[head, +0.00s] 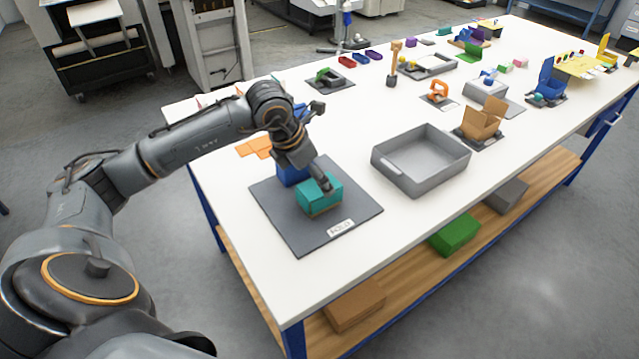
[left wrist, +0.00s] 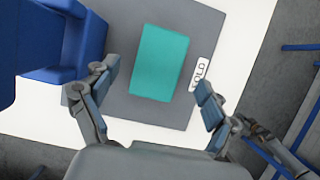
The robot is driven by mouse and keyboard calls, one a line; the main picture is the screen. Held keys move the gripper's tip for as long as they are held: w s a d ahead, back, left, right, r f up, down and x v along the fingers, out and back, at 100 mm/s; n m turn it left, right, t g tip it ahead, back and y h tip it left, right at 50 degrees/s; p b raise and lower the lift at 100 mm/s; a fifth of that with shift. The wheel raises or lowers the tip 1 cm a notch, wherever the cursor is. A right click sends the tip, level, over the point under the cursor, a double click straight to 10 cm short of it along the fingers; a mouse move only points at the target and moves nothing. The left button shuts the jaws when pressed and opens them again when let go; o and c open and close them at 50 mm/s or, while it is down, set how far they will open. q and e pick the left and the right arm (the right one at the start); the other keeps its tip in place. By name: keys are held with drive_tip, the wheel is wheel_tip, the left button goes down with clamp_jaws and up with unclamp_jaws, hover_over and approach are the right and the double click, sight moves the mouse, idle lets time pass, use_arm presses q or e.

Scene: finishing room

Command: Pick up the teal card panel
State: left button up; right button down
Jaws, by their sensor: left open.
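The teal card panel (head: 312,199) lies on a dark grey mat (head: 360,206) near the table's near-left end, beside a blue box-like piece (head: 287,174). In the left wrist view the teal panel (left wrist: 160,62) is a flat rectangle, seen between and beyond my fingers. My left gripper (head: 322,177) is over the panel in the head view and hides part of it. In the left wrist view the left gripper (left wrist: 157,76) has its fingers spread wide, one on each side, with nothing held. I cannot tell whether a finger touches the panel. My right gripper is not in view.
A white label (left wrist: 199,75) is on the mat's edge. The blue piece (left wrist: 68,45) stands close to the left finger. A grey tray (head: 420,183) stands to the right of the mat, and orange card pieces (head: 254,147) lie behind.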

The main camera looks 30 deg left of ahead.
use_arm(q)
drive_tip(key=p+x, duration=0.1)
drive_tip(key=x, duration=0.2)
drive_tip(key=shift+f+p, duration=0.3)
drive_tip(key=shift+f, duration=0.1)
drive_tip(key=shift+w+f, duration=0.2)
drive_tip(key=shift+f, duration=0.25)
drive_tip(key=c, duration=1)
